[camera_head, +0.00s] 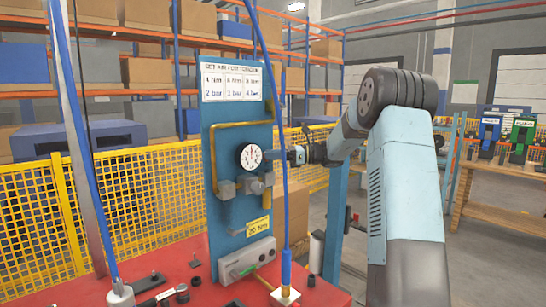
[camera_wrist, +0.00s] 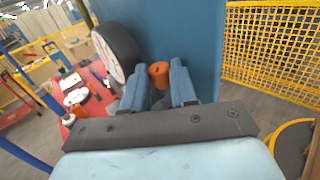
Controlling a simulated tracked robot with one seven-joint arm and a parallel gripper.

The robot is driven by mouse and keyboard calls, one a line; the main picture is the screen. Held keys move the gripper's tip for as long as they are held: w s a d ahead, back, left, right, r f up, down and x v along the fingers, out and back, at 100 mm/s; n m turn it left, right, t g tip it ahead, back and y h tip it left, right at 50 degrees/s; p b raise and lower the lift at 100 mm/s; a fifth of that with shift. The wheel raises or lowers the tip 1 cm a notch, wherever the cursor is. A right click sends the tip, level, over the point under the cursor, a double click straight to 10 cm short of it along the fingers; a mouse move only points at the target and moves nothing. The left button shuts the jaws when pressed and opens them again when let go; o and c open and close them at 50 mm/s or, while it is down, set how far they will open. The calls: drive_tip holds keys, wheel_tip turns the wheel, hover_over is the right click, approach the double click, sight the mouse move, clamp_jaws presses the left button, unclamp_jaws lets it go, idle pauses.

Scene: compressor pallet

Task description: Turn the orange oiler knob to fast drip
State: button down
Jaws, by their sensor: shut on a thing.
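The orange oiler knob (camera_wrist: 159,70) shows in the wrist view between the two blue fingers of my gripper (camera_wrist: 159,78), near their tips. My gripper is shut on it. In the head view my gripper (camera_head: 278,155) reaches in from the right, level with the white gauge, and I cannot make out the knob there. The knob's marks and its setting are not readable. The blue panel (camera_head: 225,110) stands upright behind it.
The round gauge (camera_head: 249,156) sits just left of my gripper; its dark side (camera_wrist: 118,52) is close to the left finger in the wrist view. A yellow pipe (camera_head: 212,150) runs along the panel. A blue hose (camera_head: 282,210) hangs in front. A red table (camera_head: 195,270) lies below, with small parts.

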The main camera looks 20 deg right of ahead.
drive_tip(key=shift+d, duration=0.1)
drive_tip(key=c, duration=0.9)
unclamp_jaws()
drive_tip(key=shift+r+t, duration=0.1)
drive_tip(key=shift+t, duration=0.3)
drive_tip(key=m+t, duration=0.1)
drive_tip(key=m+t+h, duration=0.1)
drive_tip(key=t, duration=0.1)
drive_tip(key=shift+s+m+h, duration=0.25)
drive_tip(key=shift+m+h, duration=0.05)
drive_tip(key=s+d+m+t+h, duration=0.5)
drive_tip(key=s+d+t, duration=0.15)
drive_tip(key=s, duration=0.55)
drive_tip(key=shift+s+a+f+n+g+h, duration=0.3)
drive_tip(key=shift+s+a+f+n+g, duration=0.3)
drive_tip(key=shift+s+a+n+g, duration=1.45)
drive_tip(key=shift+s+a+f+n+g+h, duration=0.45)
drive_tip(key=shift+s+a+n+g, duration=0.75)
drive_tip(key=shift+s+a+n, duration=1.8)
drive_tip(key=shift+s+a+f+n+g+h, duration=0.15)
drive_tip(key=shift+s+a+f+n+g, duration=0.55)
drive_tip(key=shift+s+a+n+g, duration=1.7)
